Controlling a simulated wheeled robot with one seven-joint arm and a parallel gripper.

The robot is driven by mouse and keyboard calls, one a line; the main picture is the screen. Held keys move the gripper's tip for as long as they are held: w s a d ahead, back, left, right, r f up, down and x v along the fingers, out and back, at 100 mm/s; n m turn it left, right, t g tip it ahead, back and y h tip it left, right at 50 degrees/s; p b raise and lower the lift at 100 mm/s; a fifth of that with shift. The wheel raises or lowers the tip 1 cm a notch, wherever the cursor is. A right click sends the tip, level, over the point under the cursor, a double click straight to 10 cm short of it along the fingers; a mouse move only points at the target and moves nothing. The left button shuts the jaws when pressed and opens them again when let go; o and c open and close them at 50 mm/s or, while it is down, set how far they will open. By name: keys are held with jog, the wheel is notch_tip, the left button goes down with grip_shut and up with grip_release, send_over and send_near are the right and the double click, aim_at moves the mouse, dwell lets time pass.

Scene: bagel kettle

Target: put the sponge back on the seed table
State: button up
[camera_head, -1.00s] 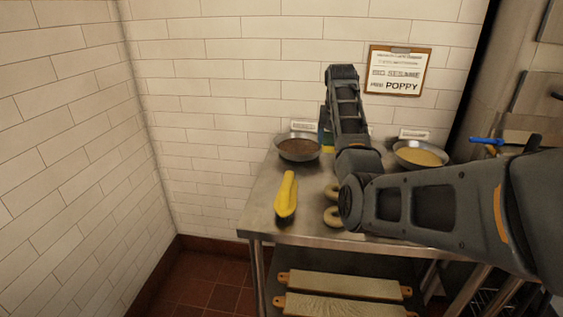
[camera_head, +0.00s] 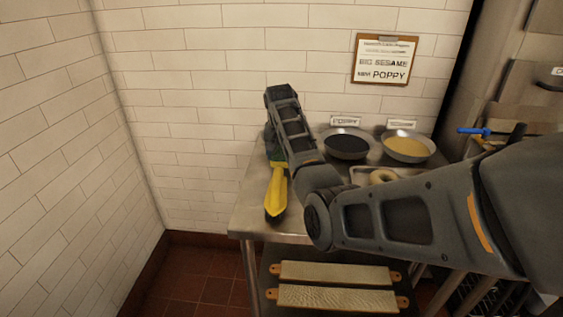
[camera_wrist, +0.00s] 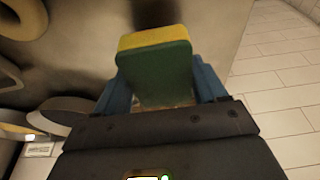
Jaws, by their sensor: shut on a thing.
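The sponge (camera_wrist: 155,72), green with a yellow layer, is held between the blue fingers of my gripper (camera_wrist: 158,82) in the wrist view. The steel seed table (camera_wrist: 85,50) shows behind it; I cannot tell whether the sponge touches it. In the head view my gripper is mostly hidden behind my arm, over the left part of the seed table (camera_head: 246,217). A bit of green shows there just behind the yellow-handled tool.
A yellow-handled tool (camera_head: 276,192) lies at the table's left front. A dark seed bowl (camera_head: 347,145) and a pale seed bowl (camera_head: 407,147) stand at the back. A bagel (camera_head: 382,177) sits on a tray, partly behind my arm. A wall stands behind the table.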

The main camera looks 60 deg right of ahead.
jog(key=shift+f+p, duration=0.35)
jog(key=shift+f, duration=1.65)
jog(key=shift+f, duration=0.1)
jog(key=o, duration=0.9)
jog(key=shift+o, duration=0.2)
jog(key=v, duration=1.2)
jog(key=shift+b, duration=0.4)
